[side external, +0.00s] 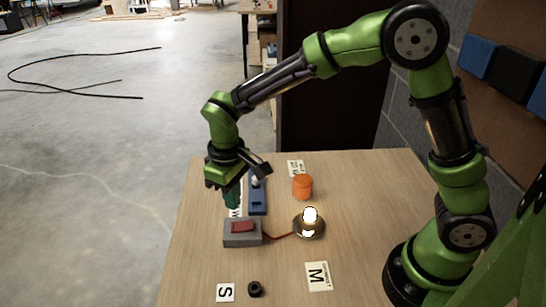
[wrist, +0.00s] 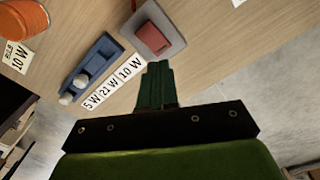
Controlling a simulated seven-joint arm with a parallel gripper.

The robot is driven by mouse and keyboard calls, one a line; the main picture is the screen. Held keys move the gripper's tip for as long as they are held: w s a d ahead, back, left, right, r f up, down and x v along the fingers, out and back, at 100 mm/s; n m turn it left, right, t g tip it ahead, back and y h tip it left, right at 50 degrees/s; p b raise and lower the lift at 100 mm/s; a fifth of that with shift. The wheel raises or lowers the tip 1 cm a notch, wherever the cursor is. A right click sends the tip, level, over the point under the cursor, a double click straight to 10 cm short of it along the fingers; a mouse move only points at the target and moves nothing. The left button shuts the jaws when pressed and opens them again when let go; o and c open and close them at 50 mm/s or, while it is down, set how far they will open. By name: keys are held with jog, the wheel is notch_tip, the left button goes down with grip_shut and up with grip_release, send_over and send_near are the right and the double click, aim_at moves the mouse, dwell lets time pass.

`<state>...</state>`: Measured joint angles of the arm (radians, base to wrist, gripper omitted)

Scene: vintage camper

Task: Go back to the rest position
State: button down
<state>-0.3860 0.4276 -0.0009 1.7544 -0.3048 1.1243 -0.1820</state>
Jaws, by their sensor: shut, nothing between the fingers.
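My gripper (side external: 233,197) points down over the left part of the table, just behind the grey switch box. It is shut and empty. In the wrist view my gripper (wrist: 158,70) shows its dark green fingers together, their tips near the box. The grey switch box (side external: 242,239) has a red rocker on top; the box (wrist: 167,20) also shows at the top of the wrist view. A red wire joins it to a lit bulb on a round base (side external: 310,222). I cannot tell whether the fingers touch anything.
A blue holder (side external: 257,200) stands behind the box, beside a label strip (wrist: 115,80). An orange cylinder (side external: 302,186) stands behind the lamp. A small black ring (side external: 255,289), an S card (side external: 225,292) and an M card (side external: 318,276) lie in front. The table's right part is mostly clear.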

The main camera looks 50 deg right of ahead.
jog(key=shift+r, duration=0.4)
jog(key=shift+s+f, duration=0.15)
jog(key=shift+f, duration=0.1)
jog(key=s+d+r+m+t+y, duration=0.2)
jog(key=s+d+r+m+t, duration=0.5)
jog(key=s+d+r, duration=0.5)
jog(key=s+r, duration=0.2)
jog(key=s, duration=0.1)
jog(key=shift+s+d, duration=0.2)
jog(key=shift+d, duration=0.15)
